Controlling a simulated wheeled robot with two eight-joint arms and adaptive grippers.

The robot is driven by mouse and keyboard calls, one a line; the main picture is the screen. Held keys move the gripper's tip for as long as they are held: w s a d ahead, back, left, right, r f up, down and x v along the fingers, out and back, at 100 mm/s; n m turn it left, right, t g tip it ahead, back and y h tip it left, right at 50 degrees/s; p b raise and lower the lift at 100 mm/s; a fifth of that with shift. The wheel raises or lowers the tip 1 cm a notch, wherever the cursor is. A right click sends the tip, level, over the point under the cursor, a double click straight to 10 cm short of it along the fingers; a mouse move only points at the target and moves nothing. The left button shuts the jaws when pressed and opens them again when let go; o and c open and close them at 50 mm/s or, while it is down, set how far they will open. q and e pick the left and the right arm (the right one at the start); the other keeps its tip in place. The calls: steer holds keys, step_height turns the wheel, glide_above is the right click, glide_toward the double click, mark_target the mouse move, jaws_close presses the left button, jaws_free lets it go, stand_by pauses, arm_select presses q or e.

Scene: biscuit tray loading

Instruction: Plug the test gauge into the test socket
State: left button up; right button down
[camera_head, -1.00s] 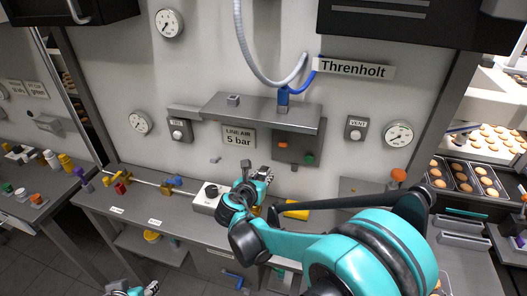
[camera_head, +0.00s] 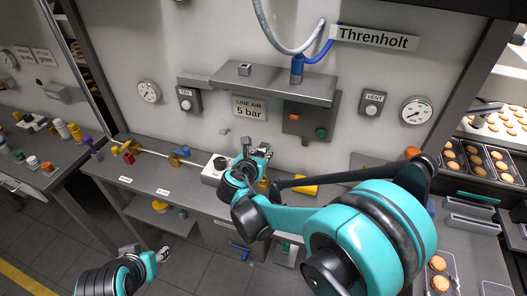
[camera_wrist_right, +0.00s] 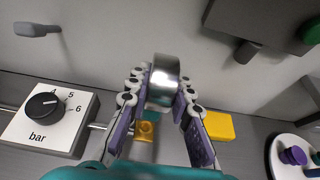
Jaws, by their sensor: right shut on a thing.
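My right gripper (camera_head: 258,158) is above the bench, in front of the wall. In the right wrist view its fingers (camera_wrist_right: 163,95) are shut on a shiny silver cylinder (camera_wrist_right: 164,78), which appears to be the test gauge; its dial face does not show. The cylinder is tilted and clear of the bench. A white box (camera_wrist_right: 68,135) with a black knob marked "bar" stands left of the gripper; it also shows in the head view (camera_head: 211,173). I cannot tell which fitting is the test socket. My left gripper (camera_head: 163,254) is low at the lower left, its jaws unclear.
A grey wall shelf (camera_head: 285,88) with a small block on top and a dark panel (camera_head: 309,122) below it overhangs the bench. A yellow block (camera_wrist_right: 219,126) lies right of the gripper. A brass piece (camera_wrist_right: 146,129) sits below it. Wall gauges hang left and right.

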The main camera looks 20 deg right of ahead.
steer(key=shift+f+b, duration=1.15)
steer(key=shift+f, duration=0.5)
stand_by(0.5)
steer(key=shift+f+b, duration=1.45)
steer(key=shift+b, duration=0.1)
steer(key=c, duration=1.3)
jaws_free()
steer(key=shift+r, duration=0.1)
steer(key=v, duration=1.2)
steer(key=shift+d, duration=0.1)
